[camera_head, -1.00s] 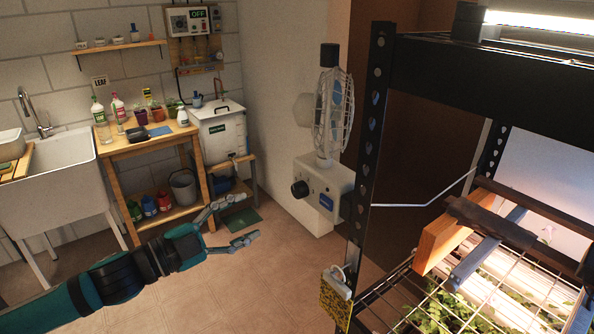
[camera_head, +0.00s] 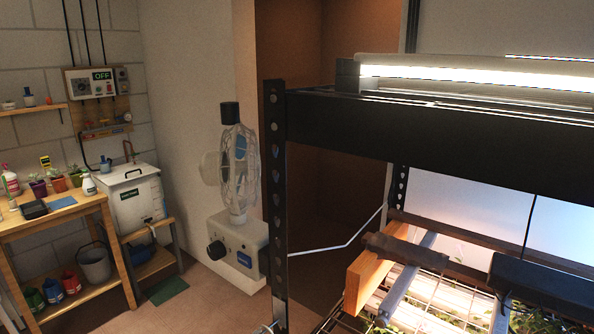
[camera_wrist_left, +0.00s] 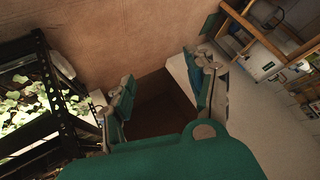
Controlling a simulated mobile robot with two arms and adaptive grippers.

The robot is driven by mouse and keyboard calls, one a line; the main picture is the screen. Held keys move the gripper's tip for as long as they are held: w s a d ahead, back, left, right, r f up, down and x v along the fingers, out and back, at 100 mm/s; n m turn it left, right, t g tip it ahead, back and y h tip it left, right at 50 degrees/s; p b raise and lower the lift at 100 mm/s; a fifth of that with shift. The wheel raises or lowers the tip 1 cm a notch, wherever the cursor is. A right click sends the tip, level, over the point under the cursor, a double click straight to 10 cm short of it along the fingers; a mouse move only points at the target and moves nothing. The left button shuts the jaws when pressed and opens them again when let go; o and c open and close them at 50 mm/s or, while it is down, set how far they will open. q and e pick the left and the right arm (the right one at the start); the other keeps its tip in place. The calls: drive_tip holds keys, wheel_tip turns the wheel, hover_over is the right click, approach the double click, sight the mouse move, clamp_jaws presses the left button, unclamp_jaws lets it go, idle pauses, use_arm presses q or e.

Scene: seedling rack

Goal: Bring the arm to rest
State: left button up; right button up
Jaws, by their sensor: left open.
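My left gripper (camera_wrist_left: 160,72) shows in the left wrist view. Its two teal-and-grey fingers are spread apart with nothing between them. Tan floor and a dark patch lie beyond the fingers. It is clear of the rack, whose dark frame stands at the left of that view. My left arm is outside the head view. My right gripper is in neither view.
The black seedling rack (camera_head: 279,190) fills the right of the head view, with lit seedlings (camera_head: 440,315) below. A caged fan (camera_head: 238,165) stands beside its post. A wooden bench (camera_head: 62,212) and lidded white tank (camera_head: 135,200) are at left.

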use_arm(q)
drive_tip(key=s+d+f+n+g, duration=0.1)
drive_tip(key=s+d+f+g, duration=0.45)
drive_tip(key=s+f, duration=0.9)
drive_tip(key=s+d+f+g, duration=0.1)
drive_tip(key=s+d+f, duration=0.1)
drive_tip(key=s+d, duration=0.2)
drive_tip(key=s+d+f+g+h, duration=0.1)
drive_tip(key=s+d+f, duration=0.1)
drive_tip(key=s+d, duration=0.3)
drive_tip(key=s+d+f+n+g, duration=0.1)
drive_tip(key=s+d, duration=0.3)
drive_tip(key=s, duration=0.4)
drive_tip(key=shift+s+d+f+b, duration=0.25)
drive_tip(key=shift+s+f+b, duration=0.05)
drive_tip(key=shift+f, duration=0.55)
